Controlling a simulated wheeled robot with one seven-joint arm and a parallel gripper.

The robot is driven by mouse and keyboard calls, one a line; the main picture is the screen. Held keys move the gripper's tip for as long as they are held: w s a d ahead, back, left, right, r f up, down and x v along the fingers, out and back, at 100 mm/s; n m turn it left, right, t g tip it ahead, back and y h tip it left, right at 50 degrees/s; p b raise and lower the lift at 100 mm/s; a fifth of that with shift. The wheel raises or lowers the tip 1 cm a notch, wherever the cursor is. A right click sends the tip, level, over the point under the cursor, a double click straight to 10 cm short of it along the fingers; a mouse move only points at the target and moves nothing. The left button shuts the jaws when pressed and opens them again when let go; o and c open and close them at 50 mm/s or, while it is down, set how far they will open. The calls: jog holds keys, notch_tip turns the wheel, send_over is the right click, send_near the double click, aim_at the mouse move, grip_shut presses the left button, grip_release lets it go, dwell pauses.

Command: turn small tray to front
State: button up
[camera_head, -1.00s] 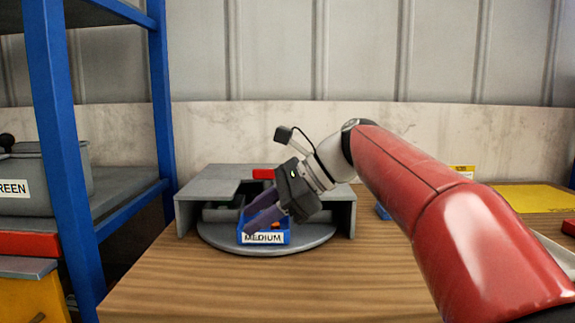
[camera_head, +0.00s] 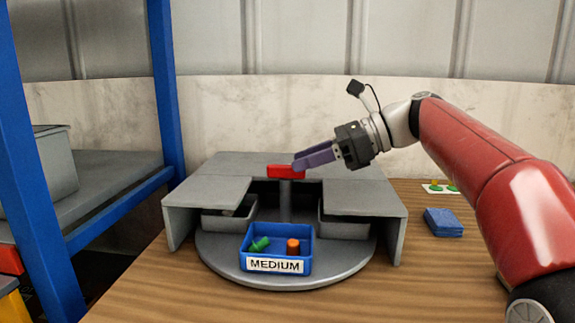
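A round grey turntable (camera_head: 285,274) sits partly under a grey housing (camera_head: 215,187) on the wooden table. A blue tray (camera_head: 276,266) labelled MEDIUM is at its front opening, holding green and orange parts. Two grey trays, one at the left (camera_head: 228,222) and one at the right (camera_head: 345,228), are partly under the housing; no label shows on them, so I cannot tell which is small. A red handle (camera_head: 284,172) tops the central post. My gripper (camera_head: 298,164) has its purple fingertips at the handle's right end; whether they touch or grip it is unclear.
A blue-posted shelf (camera_head: 160,90) stands at the left. Blue pads (camera_head: 443,222) and a white plate with green and yellow pieces (camera_head: 440,188) lie right of the housing. The table front (camera_head: 400,295) is clear.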

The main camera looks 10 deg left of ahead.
aim_at(286, 165)
jog(key=shift+x, duration=2.3)
jog(key=shift+c, duration=0.4)
jog(key=shift+d, duration=0.1)
grip_shut()
